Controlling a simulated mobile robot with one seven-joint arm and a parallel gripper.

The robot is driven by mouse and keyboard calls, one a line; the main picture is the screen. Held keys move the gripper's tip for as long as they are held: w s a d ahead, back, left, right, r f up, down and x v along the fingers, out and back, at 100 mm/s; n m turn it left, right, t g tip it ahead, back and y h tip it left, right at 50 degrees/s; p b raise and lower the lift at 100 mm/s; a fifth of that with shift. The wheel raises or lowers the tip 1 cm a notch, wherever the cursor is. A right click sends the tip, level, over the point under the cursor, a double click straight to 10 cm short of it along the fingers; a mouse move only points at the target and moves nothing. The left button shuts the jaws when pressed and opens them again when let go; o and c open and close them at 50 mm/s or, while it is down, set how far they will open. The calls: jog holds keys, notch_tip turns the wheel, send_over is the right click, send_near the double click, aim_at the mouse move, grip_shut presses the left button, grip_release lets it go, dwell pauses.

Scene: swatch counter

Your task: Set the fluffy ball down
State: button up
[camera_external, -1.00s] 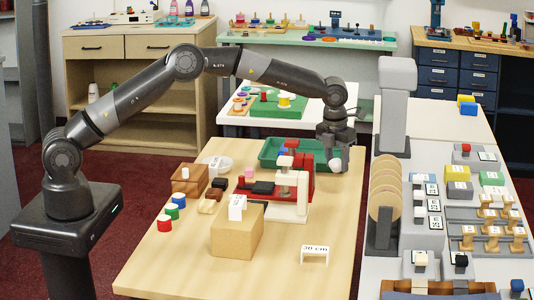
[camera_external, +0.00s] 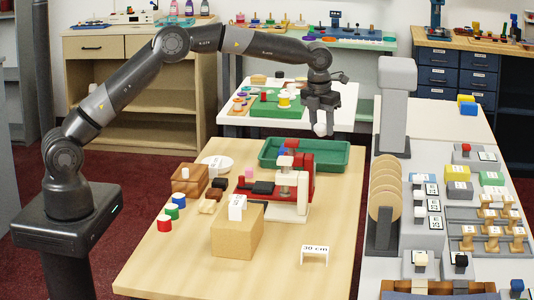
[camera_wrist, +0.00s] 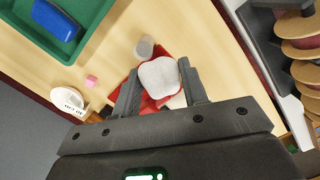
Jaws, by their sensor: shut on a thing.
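My gripper (camera_external: 321,116) is raised over the far end of the wooden table (camera_external: 337,225). It is shut on a white fluffy ball (camera_external: 320,129), which hangs under the fingers, clear of the tabletop. The wrist view shows the same ball (camera_wrist: 158,77) between the two fingers of my gripper (camera_wrist: 160,88). Its lower side is hidden from the wrist camera.
A green tray (camera_external: 345,165) lies on the table's far part, with a blue block (camera_wrist: 57,20) inside. A red-and-white clamp-like device (camera_external: 303,190) stands nearer. A white dish (camera_external: 226,163) and small blocks sit left. The table's front right is mostly clear.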

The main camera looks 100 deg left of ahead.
jog(key=s+a+n, duration=0.2)
jog(key=s+a, duration=0.7)
jog(key=s, duration=0.3)
jog(key=n, duration=0.2)
send_over(229, 152)
jog(key=d, duration=0.1)
jog(key=shift+g, duration=0.3)
notch_tip(229, 152, down, 12)
jog(key=shift+w+f, duration=0.1)
jog(key=shift+f, duration=0.05)
jog(key=shift+a+f, duration=0.15)
jog(key=shift+f, duration=1.95)
jog(key=shift+f, duration=0.1)
